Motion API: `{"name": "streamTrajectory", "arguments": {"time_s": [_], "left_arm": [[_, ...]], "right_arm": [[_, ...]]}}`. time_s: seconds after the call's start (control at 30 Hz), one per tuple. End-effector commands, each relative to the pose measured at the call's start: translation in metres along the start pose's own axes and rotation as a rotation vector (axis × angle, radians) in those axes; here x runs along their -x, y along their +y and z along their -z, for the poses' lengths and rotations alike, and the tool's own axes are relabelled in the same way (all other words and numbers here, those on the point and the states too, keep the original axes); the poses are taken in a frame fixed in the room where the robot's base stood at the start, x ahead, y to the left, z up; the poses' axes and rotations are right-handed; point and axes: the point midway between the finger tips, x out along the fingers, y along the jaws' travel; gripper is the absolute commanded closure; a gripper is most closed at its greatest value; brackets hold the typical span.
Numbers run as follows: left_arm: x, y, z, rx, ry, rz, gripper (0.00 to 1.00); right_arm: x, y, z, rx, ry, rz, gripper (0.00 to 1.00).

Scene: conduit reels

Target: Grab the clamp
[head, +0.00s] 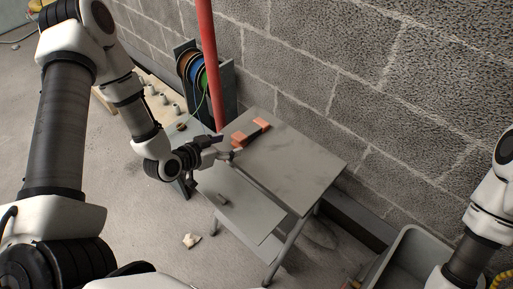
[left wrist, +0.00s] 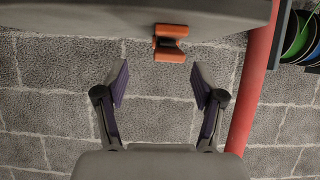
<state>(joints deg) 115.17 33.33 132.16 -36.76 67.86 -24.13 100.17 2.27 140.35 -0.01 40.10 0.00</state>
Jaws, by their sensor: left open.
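The orange clamp (head: 262,125) lies on the grey table top, near its back left side by the wall. A dark part lies across its middle. My left gripper (head: 226,148) is at the left edge of the table, short of the clamp and apart from it. In the left wrist view the open gripper (left wrist: 161,83) has nothing between its fingers. The clamp (left wrist: 170,52) shows there beyond the fingertips, close to the middle, against the table's edge. My right arm shows at the right edge of the head view; its gripper is out of view.
The grey table (head: 300,165) is otherwise bare on top; its lower shelf (head: 240,212) holds a small item. A red pipe (head: 208,60) rises close behind my left gripper. Cable reels (head: 196,72) stand by the block wall. A grey bin (head: 405,255) stands at lower right.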

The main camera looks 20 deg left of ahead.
Motion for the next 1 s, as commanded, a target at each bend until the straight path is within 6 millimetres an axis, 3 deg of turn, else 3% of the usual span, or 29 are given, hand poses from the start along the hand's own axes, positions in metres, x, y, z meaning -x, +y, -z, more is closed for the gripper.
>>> {"name": "streamTrajectory", "arguments": {"time_s": [0.03, 0.17, 0.6, 0.8, 0.83, 0.87, 1.0], "left_arm": [[-0.006, -0.007, -0.001, -0.015, 0.052, 0.007, 0.31], [-0.015, -0.012, 0.011, -0.042, 0.101, 0.008, 0.31], [-0.08, -0.012, 0.016, -0.039, 0.097, 0.007, 0.31], [-0.081, -0.012, 0.017, -0.035, 0.096, 0.008, 0.31], [-0.081, -0.012, 0.017, -0.035, 0.096, 0.008, 0.35], [-0.081, -0.012, 0.017, -0.035, 0.096, 0.008, 0.45], [-0.081, -0.012, 0.017, -0.035, 0.095, 0.008, 0.95]], "right_arm": [[-0.015, 0.0, 0.0, 0.0, 0.001, 0.0, 0.6], [-0.018, 0.0, 0.001, 0.0, 0.001, 0.0, 0.6], [-0.03, 0.0, 0.001, 0.0, 0.002, 0.0, 0.6], [-0.029, 0.0, 0.001, 0.0, 0.002, 0.0, 0.6], [-0.029, 0.0, 0.001, 0.0, 0.002, 0.0, 0.6], [-0.029, 0.0, 0.001, 0.0, 0.001, 0.0, 0.6], [-0.029, 0.0, 0.001, 0.0, 0.002, 0.0, 0.6]]}}
